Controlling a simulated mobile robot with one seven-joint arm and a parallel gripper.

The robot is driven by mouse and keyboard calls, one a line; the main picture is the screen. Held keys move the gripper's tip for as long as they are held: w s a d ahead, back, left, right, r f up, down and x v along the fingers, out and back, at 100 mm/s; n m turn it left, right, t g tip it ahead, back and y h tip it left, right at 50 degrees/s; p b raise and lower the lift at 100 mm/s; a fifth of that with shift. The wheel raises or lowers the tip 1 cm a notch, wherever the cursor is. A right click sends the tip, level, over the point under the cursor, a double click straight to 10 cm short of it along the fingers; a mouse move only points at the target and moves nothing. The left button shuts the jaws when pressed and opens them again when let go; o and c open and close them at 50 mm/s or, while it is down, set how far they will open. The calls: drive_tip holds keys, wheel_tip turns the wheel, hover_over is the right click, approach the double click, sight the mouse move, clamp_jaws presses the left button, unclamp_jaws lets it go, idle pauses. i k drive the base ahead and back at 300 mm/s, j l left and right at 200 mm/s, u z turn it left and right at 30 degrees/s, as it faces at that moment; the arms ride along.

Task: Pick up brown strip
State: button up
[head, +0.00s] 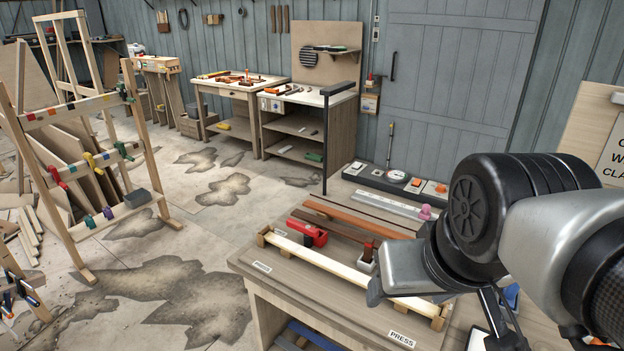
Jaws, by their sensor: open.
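A long brown strip (334,229) lies across the worktable, left end toward the back. A lighter, orange-brown strip (362,218) lies behind it. The right ends of both pass near or behind my arm. A pale strip (318,264) spans wooden blocks at the table's front. My gripper (408,292) is at the right, above the front part of the table and in front of the strips in this view. It is open, with a dark fingertip showing at its left. Its other side is hard to make out. No strip shows between its fingers.
A metal ruler (388,206) and a dark tray (392,181) lie behind. A thin black post (325,145) rises at the back left. A clamp rack (90,165) stands left; open floor lies between.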

sight(357, 237)
drive_tip(key=i+j+z, duration=0.1)
drive_tip(key=j+z, duration=0.25)
drive_tip(key=j, duration=0.25)
drive_tip(key=j+z, duration=0.3)
drive_tip(key=j, duration=0.3)
drive_tip(key=k+l+u, duration=0.25)
drive_tip(key=l, duration=0.2)
drive_tip(key=k+l+u, duration=0.25)
drive_tip(key=i+j+z, duration=0.75)
drive_tip(key=j, duration=0.3)
drive_tip(key=i+j+z, duration=0.25)
drive_tip(key=i+j, duration=0.05)
drive_tip(key=j, duration=0.1)
